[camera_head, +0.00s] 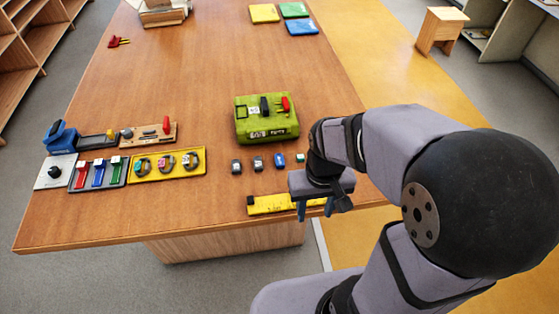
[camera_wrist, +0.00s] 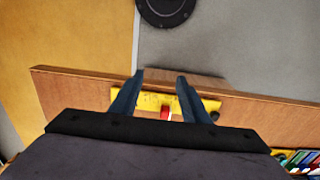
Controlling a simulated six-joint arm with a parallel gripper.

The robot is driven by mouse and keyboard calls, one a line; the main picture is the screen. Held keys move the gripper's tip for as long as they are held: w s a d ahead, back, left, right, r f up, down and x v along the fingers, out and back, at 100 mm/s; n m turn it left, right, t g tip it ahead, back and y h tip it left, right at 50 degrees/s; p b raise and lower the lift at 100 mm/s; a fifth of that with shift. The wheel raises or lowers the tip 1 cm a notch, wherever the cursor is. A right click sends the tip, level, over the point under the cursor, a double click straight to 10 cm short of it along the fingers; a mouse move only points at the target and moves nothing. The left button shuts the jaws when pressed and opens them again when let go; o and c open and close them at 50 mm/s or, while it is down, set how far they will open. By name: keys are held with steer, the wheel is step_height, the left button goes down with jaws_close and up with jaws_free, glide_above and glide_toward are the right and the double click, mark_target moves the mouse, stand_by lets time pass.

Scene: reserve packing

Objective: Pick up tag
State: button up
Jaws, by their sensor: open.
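In the wrist view a small red piece with a pale edge (camera_wrist: 165,112) lies on or against a yellow strip with dark markings (camera_wrist: 150,100). It may be the tag, but it is too small to be sure. The yellow strip lies near the table's front edge in the head view (camera_head: 270,205), where my gripper hides its right part and the red piece. My gripper (camera_head: 315,209) is open and empty above the strip. In the wrist view my fingers (camera_wrist: 160,76) stand on either side of the red piece, and contact cannot be told.
A green case (camera_head: 267,128) stands behind a row of several small dark and coloured pieces (camera_head: 258,163). At the left are a grey tray with red, blue and green pieces (camera_head: 98,175) and a yellow tray of ring-like pieces (camera_head: 168,176).

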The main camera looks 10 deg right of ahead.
steer(key=r+b, duration=0.1)
steer(key=r, duration=0.1)
glide_above(280, 164)
steer(key=shift+w+a+f, duration=0.15)
steer(key=shift+f, duration=1.15)
steer(key=shift+s+f+p, duration=0.2)
steer(key=shift+f+p, duration=0.45)
steer(key=shift+p, duration=0.15)
steer(key=shift+d+f+p, duration=0.2)
steer(key=shift+f+p, duration=0.55)
steer(key=shift+f, duration=1.2)
jaws_close()
